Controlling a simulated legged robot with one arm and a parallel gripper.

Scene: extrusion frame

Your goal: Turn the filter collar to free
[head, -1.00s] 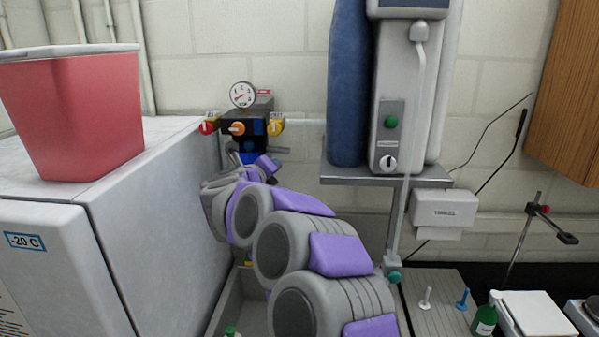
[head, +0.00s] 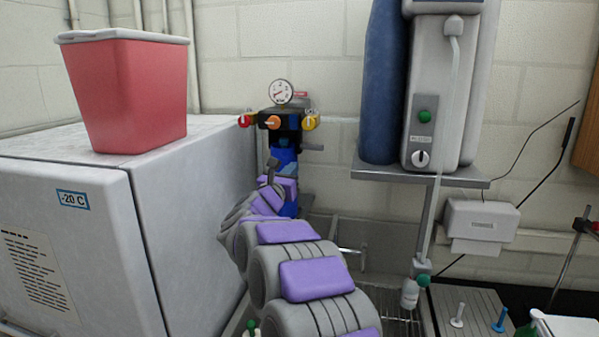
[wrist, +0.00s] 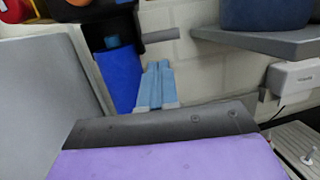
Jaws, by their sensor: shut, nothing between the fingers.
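The filter assembly hangs on the wall under a dark manifold (head: 285,119) in the head view. Its blue bowl (head: 285,157) shows below, partly hidden by my arm. In the wrist view the blue bowl (wrist: 120,78) is at the left, with a dark section (wrist: 112,28) above it. I cannot clearly make out the collar's edges or its turn position. My gripper (wrist: 157,68) shows as two light-blue fingers, closed together and empty. In the picture they lie just right of the bowl; I cannot tell whether they touch it.
A white freezer (head: 75,215) with a red bin (head: 135,95) on top stands left of the filter. A metal shelf (head: 420,177) carrying a dispenser (head: 435,100) and blue cylinder (head: 382,90) juts out at the right. A pressure gauge (head: 281,92) sits on top.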

